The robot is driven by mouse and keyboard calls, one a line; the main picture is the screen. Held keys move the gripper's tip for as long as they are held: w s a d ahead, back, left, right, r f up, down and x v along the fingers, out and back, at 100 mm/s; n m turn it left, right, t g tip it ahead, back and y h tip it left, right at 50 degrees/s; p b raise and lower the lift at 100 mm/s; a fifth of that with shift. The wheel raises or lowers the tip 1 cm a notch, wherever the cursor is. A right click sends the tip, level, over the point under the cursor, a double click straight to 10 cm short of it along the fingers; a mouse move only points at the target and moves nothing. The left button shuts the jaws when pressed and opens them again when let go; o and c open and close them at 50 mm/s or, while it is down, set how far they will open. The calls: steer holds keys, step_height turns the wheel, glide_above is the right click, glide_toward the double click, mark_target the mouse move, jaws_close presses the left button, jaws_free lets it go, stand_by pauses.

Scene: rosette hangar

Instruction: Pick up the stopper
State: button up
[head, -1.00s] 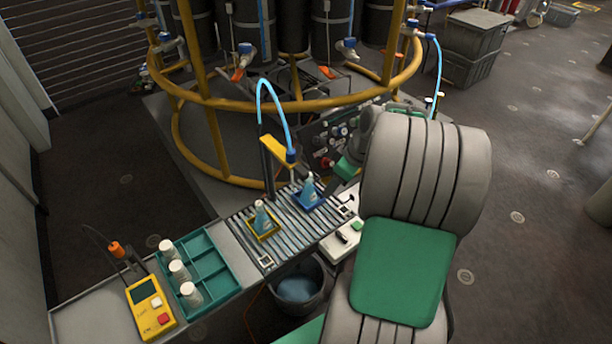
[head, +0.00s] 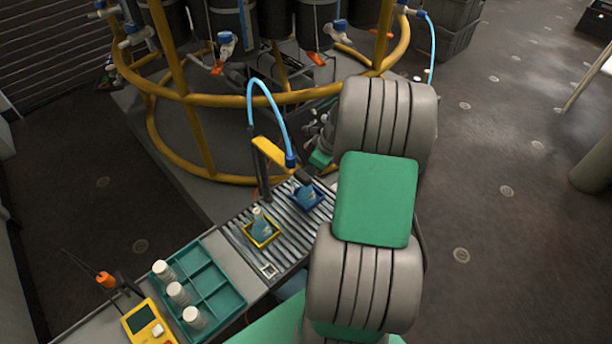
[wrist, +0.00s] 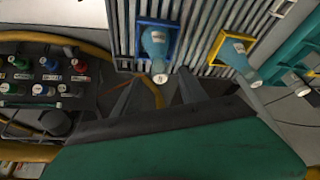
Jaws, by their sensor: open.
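A pale blue flask with a round white top stands in a blue tray (head: 318,205) on the roller conveyor; in the wrist view, the flask (wrist: 155,42) points its white top (wrist: 160,78) towards my gripper. This top may be the stopper; I cannot tell for sure. A second flask (head: 259,224) with a pale top stands in a yellow tray (head: 247,238). My gripper (wrist: 157,90) is open, its two grey fingers apart, with nothing seen held between them. The white top appears near the gap between the fingertips. In the head view, my arm hides most of my gripper.
A teal divided tray (head: 226,270) with several white containers stands left of the conveyor (head: 285,240), beside a yellow handheld device (head: 147,322). A yellow post with a blue hose (head: 268,92) rises behind the flasks. A yellow ring frame (head: 225,100) and a knob panel (wrist: 45,85) are close by.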

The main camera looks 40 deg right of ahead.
steer(key=shift+w+a+f, duration=0.15)
steer(key=shift+w+f, duration=0.1)
steer(key=shift+f, duration=0.35)
steer(key=shift+c, duration=0.2)
jaws_close()
steer(key=shift+r, duration=0.1)
